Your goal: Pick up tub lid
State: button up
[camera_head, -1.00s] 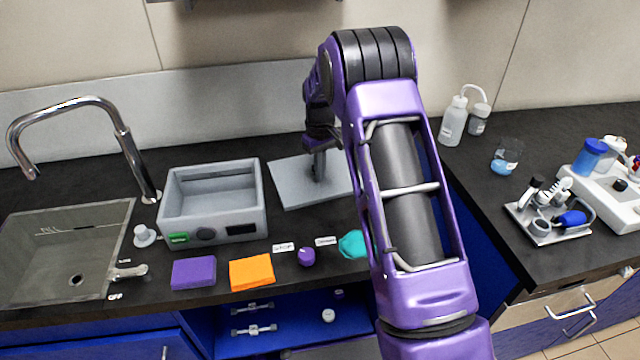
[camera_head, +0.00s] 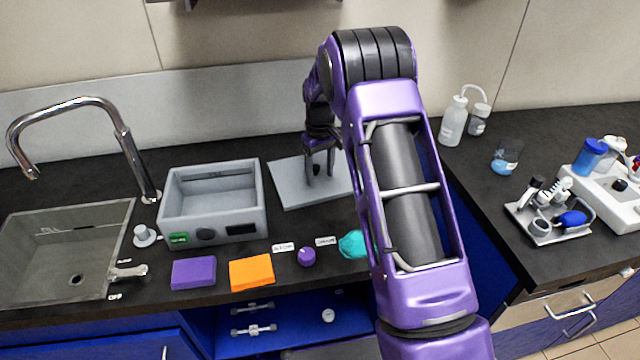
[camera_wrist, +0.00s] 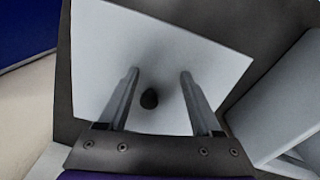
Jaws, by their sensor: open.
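The tub lid (camera_head: 290,188) is a flat light-grey plate lying on the dark counter, right of the grey tub (camera_head: 212,215). It also shows in the wrist view (camera_wrist: 215,62), with a small dark knob (camera_wrist: 149,98) near its middle. My gripper (camera_head: 320,172) points down over the lid. In the wrist view its two fingers (camera_wrist: 158,73) are open, one on each side of the knob and apart from it. I cannot tell how far the fingertips are above the lid. My arm hides the lid's right end in the head view.
The open tub stands close left of the lid, with the sink (camera_head: 65,250) and tap (camera_head: 120,140) beyond. A purple sponge (camera_head: 194,272), an orange sponge (camera_head: 251,274), a purple knob (camera_head: 306,257) and a teal cloth (camera_head: 352,244) lie along the front edge.

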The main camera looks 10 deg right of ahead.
jog(key=shift+r, duration=0.1)
notch_tip(320, 180, up, 12)
jog(key=a+r+n+t+h+b, duration=0.1)
jog(key=a+n+t+h+b, duration=0.15)
jog(key=n, duration=1.05)
jog(key=n+b, duration=0.5)
jog(key=n, duration=0.5)
send_over(316, 167)
jog(key=s+a, duration=0.1)
jog(key=a, duration=0.1)
jog(key=shift+t+h, duration=0.45)
jog(key=f, duration=0.8)
jog(key=shift+s+f, duration=0.2)
jog(key=shift+f, duration=0.05)
jog(key=x, duration=0.5)
jog(key=shift+s+d+f+b, duration=0.1)
jog(key=shift+f+b, duration=0.05)
jog(key=shift+b, duration=0.25)
grip_shut()
